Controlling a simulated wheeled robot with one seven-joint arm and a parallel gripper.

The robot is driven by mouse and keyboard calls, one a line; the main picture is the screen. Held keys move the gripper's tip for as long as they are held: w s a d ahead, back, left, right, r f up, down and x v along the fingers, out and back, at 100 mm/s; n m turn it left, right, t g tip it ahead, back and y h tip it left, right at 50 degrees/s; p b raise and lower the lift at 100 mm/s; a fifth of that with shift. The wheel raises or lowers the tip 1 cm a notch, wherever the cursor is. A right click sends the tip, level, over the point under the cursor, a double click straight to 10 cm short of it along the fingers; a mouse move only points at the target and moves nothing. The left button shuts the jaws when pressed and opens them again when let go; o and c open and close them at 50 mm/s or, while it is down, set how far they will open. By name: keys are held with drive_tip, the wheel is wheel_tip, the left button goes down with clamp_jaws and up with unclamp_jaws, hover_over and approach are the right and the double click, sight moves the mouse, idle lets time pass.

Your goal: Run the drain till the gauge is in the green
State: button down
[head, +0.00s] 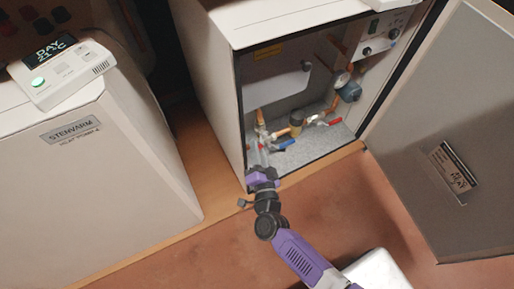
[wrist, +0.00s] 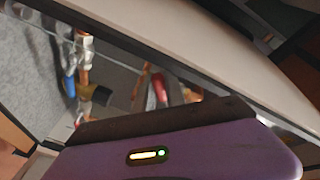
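The heat pump cabinet (head: 205,95) stands open in the head view. Inside it, a small round gauge (head: 342,79) sits at the upper right; its face is too small to read. A blue-handled valve (head: 284,145) is low on the copper pipes, and a red-handled valve (head: 329,122) is to its right. The wrist view also shows the blue handle (wrist: 68,76) and the red handle (wrist: 158,87). I cannot tell which valve is the drain. My gripper (head: 260,160) is at the lower front opening, left of the blue handle.
The cabinet door (head: 430,140) is swung open to the right. A second cabinet (head: 110,170) with a thermostat unit (head: 62,72) stands at left. The floor (head: 215,250) in front is clear.

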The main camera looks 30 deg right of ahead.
drive_tip(key=shift+r, duration=0.1)
drive_tip(key=r+m+p, duration=0.1)
drive_tip(key=p, duration=0.1)
drive_tip(key=m+g+p, duration=0.1)
drive_tip(key=m+p, duration=0.1)
drive_tip(key=shift+a+r+y+p, duration=0.3)
drive_tip(key=shift+a+r+p, duration=0.05)
drive_tip(key=shift+a+r+m+g+y+p, duration=0.1)
drive_tip(key=shift+r+m+g+y+p, duration=0.15)
drive_tip(key=shift+m+p, duration=0.55)
drive_tip(key=shift+a+r+m+g+y+p, duration=0.15)
drive_tip(key=shift+r+m+y+p, duration=0.15)
drive_tip(key=shift+m+p, duration=0.5)
drive_tip(key=shift+d, duration=0.1)
drive_tip(key=c, duration=1.4)
unclamp_jaws()
drive_tip(key=shift+p+v, duration=0.95)
drive_tip(key=shift+v, duration=3)
